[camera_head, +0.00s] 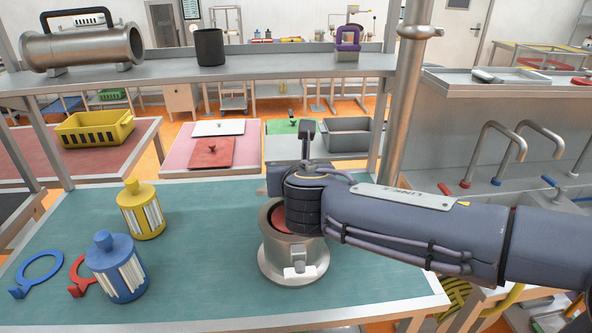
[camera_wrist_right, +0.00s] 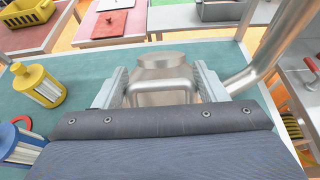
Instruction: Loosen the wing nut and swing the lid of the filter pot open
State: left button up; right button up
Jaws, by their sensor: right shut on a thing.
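The filter pot (camera_head: 293,262) is a steel cylinder with a wide base, standing upright on the green table top. A bracket (camera_head: 298,258) sits on its near side. A dull red surface (camera_head: 281,219) shows inside its rim. My right arm and wrist cover the right of the pot's top. In the right wrist view my right gripper (camera_wrist_right: 162,82) is shut on a steel loop-shaped handle (camera_wrist_right: 160,88), with a finger on each side. A round steel part (camera_wrist_right: 160,60) lies just beyond it. I cannot make out the wing nut or the lid's angle. My left gripper is not in view.
A yellow filter cartridge (camera_head: 141,212) and a blue one (camera_head: 116,268) stand left of the pot. A blue ring (camera_head: 38,269) and a red ring (camera_head: 80,290) lie beside them. A steel post (camera_head: 403,90) rises behind my right arm. The table's front middle is clear.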

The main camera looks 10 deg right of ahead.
jog(key=shift+r, duration=0.1)
jog(key=o, duration=1.3)
jog(key=shift+c, duration=0.2)
jog(key=v, duration=0.7)
jog(key=shift+s, duration=0.35)
